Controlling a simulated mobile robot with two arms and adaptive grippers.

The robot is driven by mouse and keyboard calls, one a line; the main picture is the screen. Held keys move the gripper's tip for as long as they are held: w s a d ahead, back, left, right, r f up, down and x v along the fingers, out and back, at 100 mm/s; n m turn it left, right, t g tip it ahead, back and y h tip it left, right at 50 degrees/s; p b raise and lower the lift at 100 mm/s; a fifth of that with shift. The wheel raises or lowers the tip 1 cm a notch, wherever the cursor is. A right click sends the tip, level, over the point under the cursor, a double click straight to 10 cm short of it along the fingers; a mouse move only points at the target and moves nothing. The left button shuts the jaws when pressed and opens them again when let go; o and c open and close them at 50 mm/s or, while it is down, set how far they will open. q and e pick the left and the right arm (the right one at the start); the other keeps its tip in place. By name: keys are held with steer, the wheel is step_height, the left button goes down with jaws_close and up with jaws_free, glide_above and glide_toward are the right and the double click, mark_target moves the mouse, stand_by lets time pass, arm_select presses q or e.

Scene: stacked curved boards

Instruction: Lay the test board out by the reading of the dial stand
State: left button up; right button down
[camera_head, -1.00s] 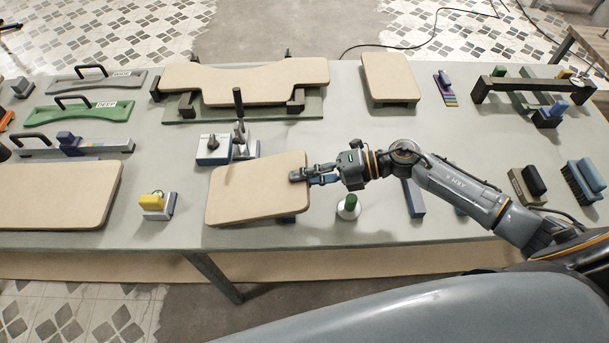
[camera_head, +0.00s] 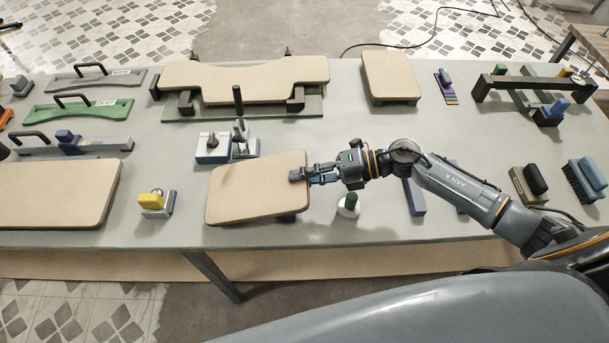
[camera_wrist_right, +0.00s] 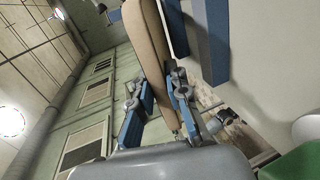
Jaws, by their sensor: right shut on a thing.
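My right gripper (camera_head: 300,174) is shut on the right edge of a tan board (camera_head: 252,188) near the table's front middle. In the right wrist view, the fingers (camera_wrist_right: 158,98) pinch the board (camera_wrist_right: 147,35) from both faces. The board looks slightly tilted; I cannot tell whether it touches the table. Just behind it stands a small blue and white block with a dark knob (camera_head: 212,148), beside a grey upright clamp-like piece (camera_head: 243,142). I cannot tell which thing is the dial stand, and no reading is legible. My left gripper is not in view.
Another tan board (camera_head: 50,193) lies at the left, with a yellow-topped block (camera_head: 152,201) nearby. A curved-edge board (camera_head: 245,80) rests on a fixture behind. Templates labelled WIDE (camera_head: 95,82) and DEEP (camera_head: 75,115) lie back left. A green-topped white piece (camera_head: 348,206) stands under my arm.

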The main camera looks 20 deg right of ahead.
steer(key=shift+w+d+r, duration=0.1)
steer(key=shift+w+d, duration=0.05)
steer(key=shift+w, duration=0.4)
steer(key=c, duration=1.3)
jaws_free()
steer(key=shift+c, duration=0.2)
steer(key=shift+d, duration=0.1)
steer(key=shift+v, duration=2.7)
steer(key=shift+o, duration=0.4)
steer(key=o, duration=0.5)
steer(key=v, duration=1.2)
steer(key=shift+s, duration=0.15)
